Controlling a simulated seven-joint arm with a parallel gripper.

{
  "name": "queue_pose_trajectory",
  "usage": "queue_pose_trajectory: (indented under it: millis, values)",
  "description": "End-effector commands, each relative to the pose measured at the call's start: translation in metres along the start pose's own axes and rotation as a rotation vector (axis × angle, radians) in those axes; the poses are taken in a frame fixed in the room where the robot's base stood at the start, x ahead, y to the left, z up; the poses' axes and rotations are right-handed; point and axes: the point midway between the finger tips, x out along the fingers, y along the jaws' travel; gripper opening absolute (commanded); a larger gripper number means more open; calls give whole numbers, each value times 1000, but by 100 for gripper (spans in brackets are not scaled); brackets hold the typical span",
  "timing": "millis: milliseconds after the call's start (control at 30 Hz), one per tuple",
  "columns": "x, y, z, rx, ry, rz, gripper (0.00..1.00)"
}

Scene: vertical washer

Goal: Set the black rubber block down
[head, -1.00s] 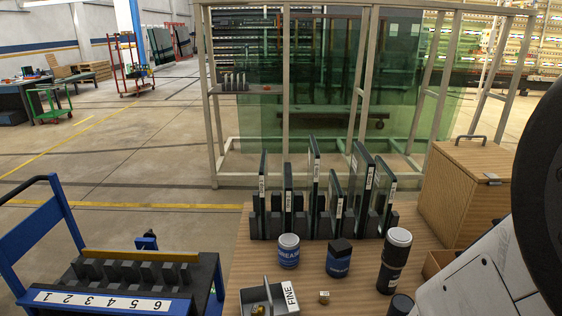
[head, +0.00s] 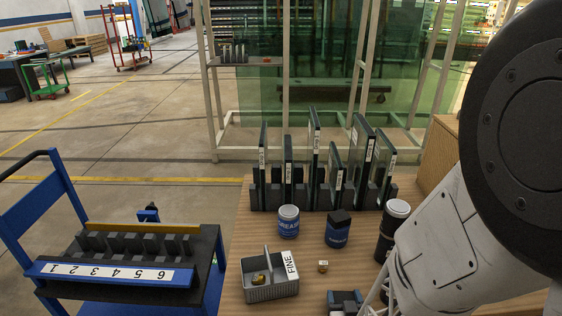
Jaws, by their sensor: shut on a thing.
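My gripper (head: 345,299) shows only in part at the bottom edge of the head view, low over the wooden table and in front of the small tan piece. It is shut on a dark block-like thing, which I take to be the black rubber block. The block's outline blends with the dark fingers, and its lower side is cut off by the frame. I cannot tell whether it touches the table. My white arm covers the table's right side.
Upright glass panes (head: 313,165) stand in a black rack at the table's back. A grease jar (head: 288,222), a black-topped blue container (head: 338,230) and a dark flask (head: 390,232) stand before it. A grey tray (head: 270,290) marked FINE is left of my gripper. A blue cart (head: 115,272) stands left.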

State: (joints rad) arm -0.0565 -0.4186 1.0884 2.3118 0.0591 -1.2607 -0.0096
Motion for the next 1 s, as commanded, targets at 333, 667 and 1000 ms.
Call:
queue_pose_trajectory:
  millis: [333,667,1000]
  values:
    - [16,0,0,0,0,0,40]
    - [17,0,-1,0,1,0,40]
    - [10,0,0,0,1,0,40]
